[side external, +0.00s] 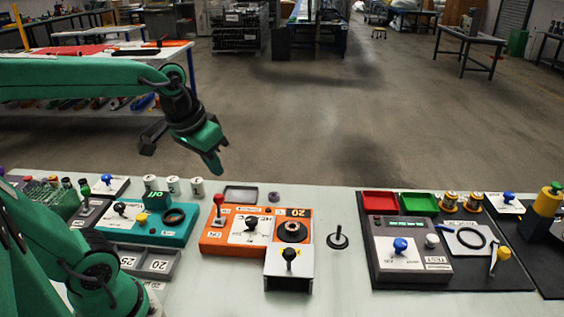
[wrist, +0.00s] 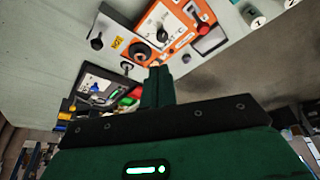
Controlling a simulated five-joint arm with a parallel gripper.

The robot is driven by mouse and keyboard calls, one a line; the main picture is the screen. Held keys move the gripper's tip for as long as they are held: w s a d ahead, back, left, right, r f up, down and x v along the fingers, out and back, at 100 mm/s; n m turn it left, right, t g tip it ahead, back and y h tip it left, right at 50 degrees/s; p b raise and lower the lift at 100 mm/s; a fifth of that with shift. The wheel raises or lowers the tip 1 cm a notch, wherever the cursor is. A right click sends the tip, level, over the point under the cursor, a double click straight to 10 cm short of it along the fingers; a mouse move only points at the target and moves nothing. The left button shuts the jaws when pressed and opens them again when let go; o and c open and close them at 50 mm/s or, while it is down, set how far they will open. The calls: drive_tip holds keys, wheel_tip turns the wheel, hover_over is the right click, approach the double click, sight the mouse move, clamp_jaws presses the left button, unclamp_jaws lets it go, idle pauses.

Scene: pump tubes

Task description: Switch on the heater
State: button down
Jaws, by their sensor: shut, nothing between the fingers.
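The heater is an orange box (side external: 234,245) with a white panel of upside-down lettering, on the table in the side external view. A red-topped lever (side external: 219,203) stands at its left end. A black knob (side external: 252,223) sits mid-panel and a dark round fitting (side external: 292,231) at its right. The wrist view shows the orange box (wrist: 181,43) at the top, with the red lever top (wrist: 203,28) and the dark fitting (wrist: 139,51). My gripper (side external: 216,168) is shut and empty, above and behind the box's left end, apart from it. Its green fingers also show in the wrist view (wrist: 160,73).
A white-topped block with a black knob (side external: 289,256) stands at the heater's front right. A teal unit (side external: 178,236) lies left, and a black peg on a disc (side external: 338,238) right. A grey panel unit (side external: 410,266) and red and green trays stand farther right.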

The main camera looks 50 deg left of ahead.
sight(219, 208)
drive_tip(key=w+a+f+n+g, duration=0.2)
drive_tip(key=w+a+f, duration=0.2)
drive_tip(key=a, duration=0.4)
drive_tip(key=w+a+f+n+g, duration=0.2)
drive_tip(key=w+a+f+n, duration=0.1)
drive_tip(key=w+a, duration=0.4)
drive_tip(key=shift+a+f+n+g+h, duration=0.3)
drive_tip(key=shift+a+f, duration=0.2)
drive_tip(key=shift+f, duration=0.4)
drive_tip(key=shift+f, duration=0.15)
drive_tip(key=f, duration=0.6)
drive_tip(key=d+f, duration=0.1)
drive_tip(key=f, duration=0.2)
drive_tip(key=shift+s+f, duration=0.1)
drive_tip(key=shift+f, duration=0.1)
drive_tip(key=shift+s+d+r, duration=0.35)
drive_tip(key=shift+s+d, duration=0.2)
drive_tip(key=shift+s, duration=0.2)
drive_tip(key=shift+s+d+r, duration=0.35)
drive_tip(key=shift+s+d, duration=0.15)
drive_tip(key=shift+s, duration=0.2)
